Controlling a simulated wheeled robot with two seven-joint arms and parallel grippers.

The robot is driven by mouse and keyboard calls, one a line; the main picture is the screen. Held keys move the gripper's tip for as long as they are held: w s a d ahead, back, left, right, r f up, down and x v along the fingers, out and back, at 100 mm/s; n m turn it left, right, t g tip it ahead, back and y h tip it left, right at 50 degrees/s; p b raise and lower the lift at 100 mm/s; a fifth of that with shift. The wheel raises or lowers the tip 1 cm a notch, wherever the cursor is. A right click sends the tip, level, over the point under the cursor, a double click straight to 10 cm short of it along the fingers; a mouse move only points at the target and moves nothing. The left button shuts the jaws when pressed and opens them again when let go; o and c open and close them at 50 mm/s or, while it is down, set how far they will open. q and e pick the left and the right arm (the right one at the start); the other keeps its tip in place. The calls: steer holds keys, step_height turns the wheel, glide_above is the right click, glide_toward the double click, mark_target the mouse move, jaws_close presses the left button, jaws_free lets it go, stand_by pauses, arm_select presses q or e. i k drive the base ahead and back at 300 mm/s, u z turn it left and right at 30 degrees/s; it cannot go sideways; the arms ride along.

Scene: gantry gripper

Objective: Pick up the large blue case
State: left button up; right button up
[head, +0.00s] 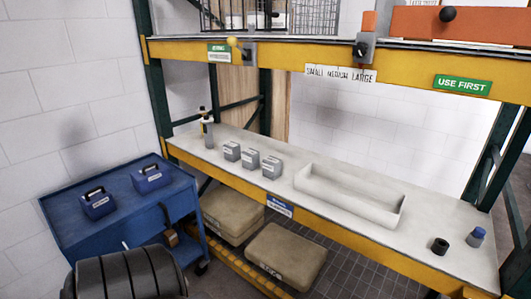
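Two blue cases with dark handles stand apart on top of a blue cart at the left in the head view. The right-hand blue case (153,181) looks somewhat wider than the left-hand blue case (98,207), though it stands a little farther back. Each has a pale label on its front, too small to read. Neither of my grippers is in view, and nothing is seen touching the cases.
The blue cart (128,221) has raised edges and stands beside a shelf rack. On the rack's white shelf (335,234) are several grey boxes, a long white tray (345,199) and small cylinders. Tan cases (286,256) lie below. A dark ribbed shape fills the lower left.

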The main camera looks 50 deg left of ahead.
mark_target(153, 177)
steer(key=u, duration=3.1)
steer(key=i, duration=1.7)
steer(key=u, duration=0.4)
